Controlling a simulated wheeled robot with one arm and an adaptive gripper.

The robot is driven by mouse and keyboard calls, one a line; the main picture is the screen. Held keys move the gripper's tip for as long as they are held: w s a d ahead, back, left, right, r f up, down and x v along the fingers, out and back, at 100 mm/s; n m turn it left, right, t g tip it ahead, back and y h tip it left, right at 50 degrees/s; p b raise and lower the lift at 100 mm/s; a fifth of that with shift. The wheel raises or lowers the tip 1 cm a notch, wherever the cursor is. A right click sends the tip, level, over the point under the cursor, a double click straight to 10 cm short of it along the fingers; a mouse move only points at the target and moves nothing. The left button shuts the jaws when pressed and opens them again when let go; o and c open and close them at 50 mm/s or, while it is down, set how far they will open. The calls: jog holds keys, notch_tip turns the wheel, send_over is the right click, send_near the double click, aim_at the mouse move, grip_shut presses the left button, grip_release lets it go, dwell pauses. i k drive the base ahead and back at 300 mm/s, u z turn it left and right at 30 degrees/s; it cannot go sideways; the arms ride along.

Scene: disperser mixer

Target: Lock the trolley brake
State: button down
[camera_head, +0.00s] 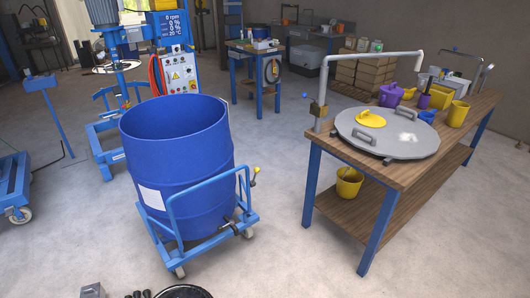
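The trolley (207,243) is a blue tube frame on small casters, standing on the floor left of centre. It carries a large open blue drum (182,160) with a white label. A lever with a yellow knob (256,171) sticks out at the right side of the trolley. A small dark part (236,229) sits on the low front rail. I cannot tell from this view which part is the brake or what position it is in. One front caster (180,272) shows; the drum and frame hide other parts. My gripper is not in view.
A wooden table (372,216) with blue legs stands at right, bearing a grey round lid (388,133) and yellow and purple containers. A blue mixer machine (175,70) stands behind the drum. Floor between trolley and table is clear. Dark and grey parts show at the bottom edge.

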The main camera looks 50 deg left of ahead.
aim_at(257, 170)
jog(key=u, duration=0.25)
jog(key=i, duration=1.25)
jog(key=u, duration=0.8)
jog(key=i, duration=0.95)
jog(key=u, duration=1.75)
jog(key=i, duration=0.85)
jog(key=u, duration=0.8)
